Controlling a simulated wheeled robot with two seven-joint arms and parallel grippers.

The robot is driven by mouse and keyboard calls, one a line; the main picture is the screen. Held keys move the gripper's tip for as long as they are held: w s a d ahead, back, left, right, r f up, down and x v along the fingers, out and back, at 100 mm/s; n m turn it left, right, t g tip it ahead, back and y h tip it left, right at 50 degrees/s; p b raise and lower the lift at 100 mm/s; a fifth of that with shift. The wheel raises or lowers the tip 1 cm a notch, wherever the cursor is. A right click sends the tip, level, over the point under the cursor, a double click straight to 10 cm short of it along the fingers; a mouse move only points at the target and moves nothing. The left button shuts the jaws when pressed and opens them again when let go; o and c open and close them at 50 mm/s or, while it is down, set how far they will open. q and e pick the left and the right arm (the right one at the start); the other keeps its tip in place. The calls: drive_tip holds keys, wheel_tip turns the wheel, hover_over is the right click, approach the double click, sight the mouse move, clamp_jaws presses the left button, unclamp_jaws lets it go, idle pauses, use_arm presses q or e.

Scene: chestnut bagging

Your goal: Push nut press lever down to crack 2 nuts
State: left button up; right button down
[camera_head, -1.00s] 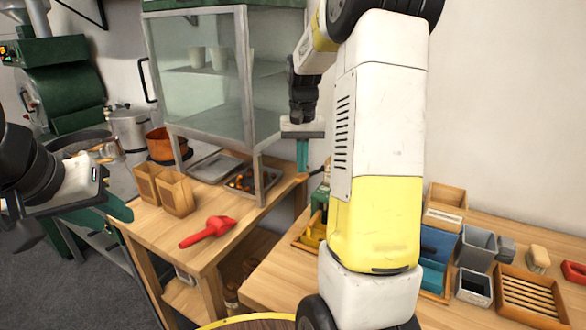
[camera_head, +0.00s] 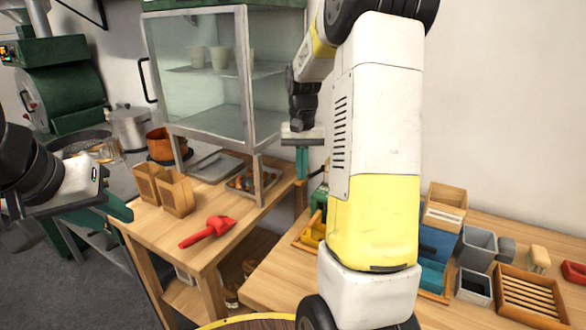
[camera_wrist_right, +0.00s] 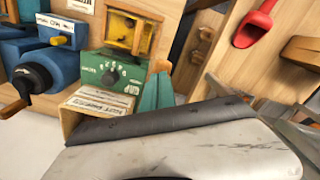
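My right gripper (camera_head: 302,163) hangs with its teal fingers pointing down, left of my right forearm in the head view. In the right wrist view its fingers (camera_wrist_right: 157,92) are close together, with nothing visible between them. I cannot make out which part is the nut press lever, and no nuts on a press are visible.
A blue machine with a black knob (camera_wrist_right: 33,76) stands left of the green box. A red scoop (camera_head: 208,231) lies on the left bench (camera_head: 165,222). A glass cabinet (camera_head: 200,90) stands behind. Bins and a slatted wooden tray (camera_head: 528,293) fill the right bench.

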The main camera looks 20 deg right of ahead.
sight(301, 183)
drive_tip(key=shift+f, duration=1.2)
drive_tip(key=shift+s+a+f, duration=0.15)
drive_tip(key=shift+a+f, duration=0.05)
drive_tip(key=shift+f, duration=0.85)
drive_tip(key=shift+s+a+f, duration=0.1)
drive_tip(key=shift+s+f, duration=0.05)
drive_tip(key=shift+f, duration=0.95)
